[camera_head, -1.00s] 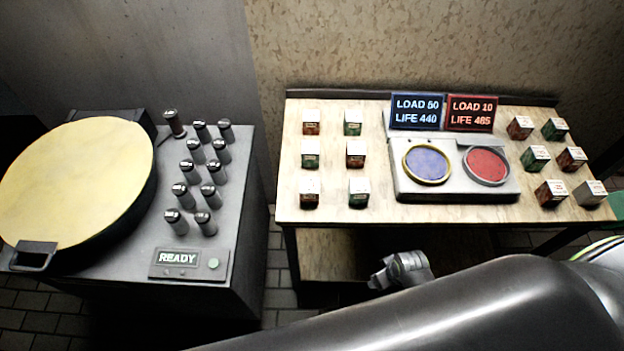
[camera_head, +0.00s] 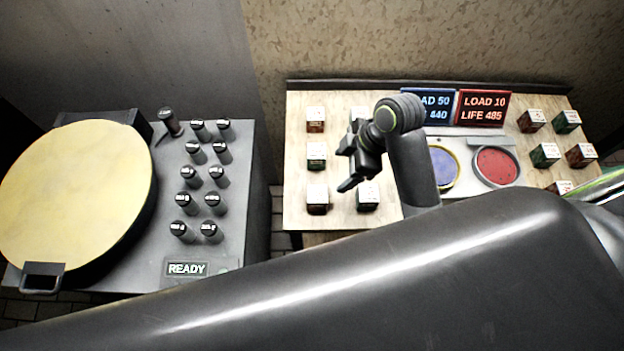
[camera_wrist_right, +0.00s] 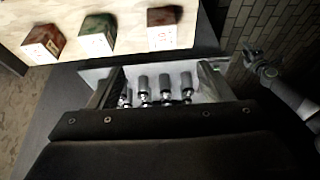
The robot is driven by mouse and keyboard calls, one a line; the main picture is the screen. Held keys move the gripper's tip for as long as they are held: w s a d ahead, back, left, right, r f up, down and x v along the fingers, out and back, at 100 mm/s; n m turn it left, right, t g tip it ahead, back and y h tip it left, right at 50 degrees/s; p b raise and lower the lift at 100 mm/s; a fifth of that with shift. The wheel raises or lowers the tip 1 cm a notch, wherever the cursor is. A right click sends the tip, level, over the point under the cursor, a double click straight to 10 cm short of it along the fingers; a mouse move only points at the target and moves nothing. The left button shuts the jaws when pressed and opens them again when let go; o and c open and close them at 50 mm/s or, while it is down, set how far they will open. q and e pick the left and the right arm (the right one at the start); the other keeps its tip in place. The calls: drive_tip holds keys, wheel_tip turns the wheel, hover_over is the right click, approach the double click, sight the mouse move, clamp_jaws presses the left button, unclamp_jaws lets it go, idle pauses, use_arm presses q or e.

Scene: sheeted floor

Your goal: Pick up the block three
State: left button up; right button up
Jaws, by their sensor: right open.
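Several small blocks with pale printed tops stand on the wooden table (camera_head: 296,218). I cannot read which is block three. The left group includes a green block (camera_head: 316,155), a red block (camera_head: 317,198) and a green block (camera_head: 367,196). My right gripper (camera_head: 347,166) is open and empty above this group, hiding part of it. In the right wrist view, a red block (camera_wrist_right: 43,42), a green block (camera_wrist_right: 97,34) and another red block (camera_wrist_right: 162,27) lie beyond the open fingers (camera_wrist_right: 158,88). A gripper that appears to be my left (camera_wrist_right: 254,56) shows small at the right there.
A console with blue (camera_head: 441,166) and red (camera_head: 496,166) round pads and display signs stands mid-table. More blocks (camera_head: 545,154) stand right of it. A grey bench (camera_head: 240,190) at left holds a large yellow disc (camera_head: 75,195) and several dark cylinders (camera_head: 188,173).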

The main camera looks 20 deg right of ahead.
drive_tip(key=p, duration=0.1)
approach(317, 194)
wheel_tip(317, 194, down, 2)
drive_tip(key=x, duration=0.2)
drive_tip(key=p+x, duration=0.1)
drive_tip(key=x, duration=0.1)
drive_tip(key=shift+s+a+f, duration=0.15)
drive_tip(key=shift+a+f, duration=0.15)
drive_tip(key=shift+a, duration=0.1)
drive_tip(key=shift+w+a+f+p, duration=0.2)
drive_tip(key=shift+a+f+p, duration=0.15)
drive_tip(key=shift+f, duration=0.3)
drive_tip(key=x, duration=0.2)
drive_tip(key=shift+w+f+p, duration=0.2)
drive_tip(key=shift+f+p, duration=0.1)
drive_tip(key=shift+p, duration=0.1)
drive_tip(key=shift+w+a+f, duration=0.1)
drive_tip(key=shift+a+f, duration=0.15)
drive_tip(key=shift+f, duration=0.3)
use_arm(q)
drive_tip(key=s+r, duration=0.3)
drive_tip(key=shift+s+d+r, duration=0.1)
drive_tip(key=shift+s+r, duration=0.25)
drive_tip(key=shift+s, duration=0.05)
drive_tip(key=shift+w, duration=0.1)
use_arm(e)
drive_tip(key=c, duration=1.4)
